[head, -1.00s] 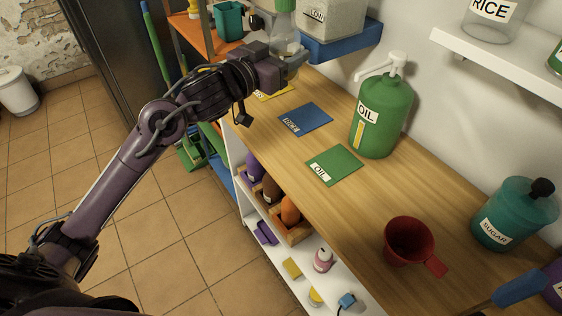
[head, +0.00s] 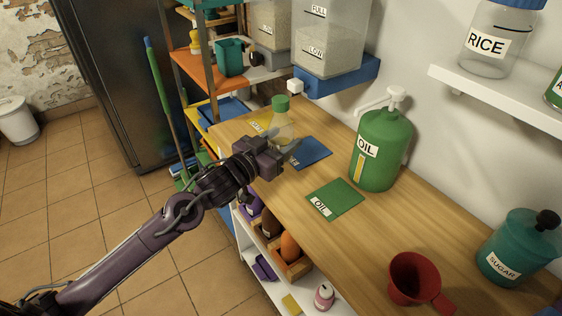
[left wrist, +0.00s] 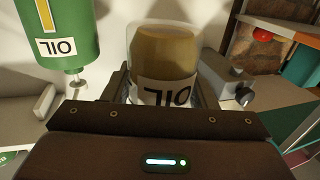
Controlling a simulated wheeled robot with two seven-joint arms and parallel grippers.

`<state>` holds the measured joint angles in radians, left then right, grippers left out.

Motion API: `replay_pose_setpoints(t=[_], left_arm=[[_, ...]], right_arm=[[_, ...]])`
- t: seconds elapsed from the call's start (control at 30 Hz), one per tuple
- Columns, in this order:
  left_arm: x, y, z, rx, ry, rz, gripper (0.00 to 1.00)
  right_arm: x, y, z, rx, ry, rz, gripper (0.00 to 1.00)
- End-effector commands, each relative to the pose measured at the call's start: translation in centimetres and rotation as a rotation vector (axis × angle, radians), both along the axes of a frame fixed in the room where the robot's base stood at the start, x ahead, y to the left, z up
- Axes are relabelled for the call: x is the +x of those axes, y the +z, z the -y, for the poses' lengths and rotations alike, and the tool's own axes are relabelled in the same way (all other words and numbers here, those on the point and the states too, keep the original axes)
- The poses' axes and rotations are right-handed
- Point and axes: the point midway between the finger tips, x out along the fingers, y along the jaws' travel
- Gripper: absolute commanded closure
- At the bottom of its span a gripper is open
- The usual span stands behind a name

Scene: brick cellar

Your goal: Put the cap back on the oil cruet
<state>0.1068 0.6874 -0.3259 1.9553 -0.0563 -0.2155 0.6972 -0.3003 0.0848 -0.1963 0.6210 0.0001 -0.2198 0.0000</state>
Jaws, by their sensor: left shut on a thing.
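The oil cruet (head: 282,128) is a clear, flared bottle with a green top (head: 280,104), upright in the head view. I cannot tell whether that green top is the cap or part of the neck. My left gripper (head: 288,145) is shut on the cruet's body, over the counter by the yellow and blue cards. In the left wrist view, which is upside down, the cruet (left wrist: 165,52) shows yellow-brown oil and an OIL label between the fingers; its top is hidden. Whether its base touches the counter is unclear. My right gripper is not in view.
A green OIL pump bottle (head: 380,150) stands at the wall, behind a green OIL card (head: 335,199). A blue card (head: 312,153) lies right of the cruet. A grain dispenser (head: 328,40) on a blue base stands behind.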

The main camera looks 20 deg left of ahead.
Motion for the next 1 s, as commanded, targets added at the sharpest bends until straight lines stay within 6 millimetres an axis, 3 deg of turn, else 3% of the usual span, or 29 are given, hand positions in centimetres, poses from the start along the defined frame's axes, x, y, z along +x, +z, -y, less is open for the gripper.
replay_pose_setpoints(t=[0.17,0.53,0.8,1.0], left_arm=[[0.0,-1.9,0.0,-0.002,0.000,0.002,1.00],[0.0,-2.3,0.0,-0.001,0.000,0.003,1.00],[0.0,-5.9,0.0,-0.001,0.000,0.000,1.00],[0.0,-6.3,0.0,0.000,0.000,0.004,1.00]], right_arm=[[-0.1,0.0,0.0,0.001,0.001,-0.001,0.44],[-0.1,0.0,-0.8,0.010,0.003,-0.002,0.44],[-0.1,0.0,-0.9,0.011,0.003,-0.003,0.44],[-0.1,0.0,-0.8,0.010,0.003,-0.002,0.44]])
